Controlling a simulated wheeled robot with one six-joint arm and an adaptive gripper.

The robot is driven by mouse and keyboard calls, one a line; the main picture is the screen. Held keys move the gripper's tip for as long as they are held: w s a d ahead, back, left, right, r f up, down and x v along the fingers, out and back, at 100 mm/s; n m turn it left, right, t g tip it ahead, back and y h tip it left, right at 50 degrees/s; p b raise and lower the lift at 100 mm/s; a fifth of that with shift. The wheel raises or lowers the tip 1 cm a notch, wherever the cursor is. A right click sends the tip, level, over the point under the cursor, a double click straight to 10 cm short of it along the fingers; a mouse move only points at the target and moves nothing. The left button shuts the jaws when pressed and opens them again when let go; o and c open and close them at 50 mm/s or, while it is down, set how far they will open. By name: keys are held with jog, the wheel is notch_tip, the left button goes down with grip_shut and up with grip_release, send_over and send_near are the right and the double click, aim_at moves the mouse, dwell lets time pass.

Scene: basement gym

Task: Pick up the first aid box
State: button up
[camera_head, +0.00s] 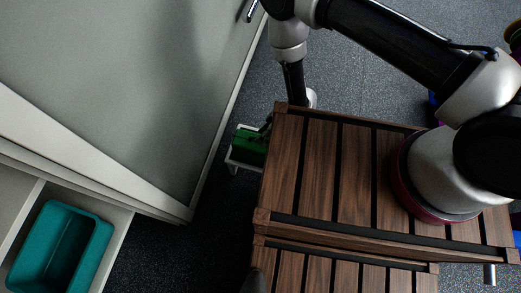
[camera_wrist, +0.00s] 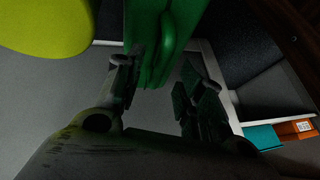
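The first aid box is a green case (camera_head: 248,146) on a small white stand (camera_head: 238,169), left of the wooden slatted surface in the head view. In the wrist view the green box (camera_wrist: 150,55) fills the top middle, with a raised green handle (camera_wrist: 177,33) on its face. My gripper (camera_wrist: 163,72) reaches up to it in the wrist view, one finger on each side of the box's near part. The fingers stand apart, with a gap between them; contact with the box cannot be made out. In the head view my gripper is mostly hidden by the wooden surface.
A wooden slatted surface (camera_head: 317,170) lies close to the right of the stand. A large grey door or panel (camera_head: 130,75) stands at the left. A teal bin (camera_head: 103,235) sits at lower left. A yellow-green round thing (camera_wrist: 45,22) shows in the wrist view.

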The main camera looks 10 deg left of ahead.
jog(key=shift+x, duration=1)
jog(key=shift+c, duration=0.5)
grip_shut()
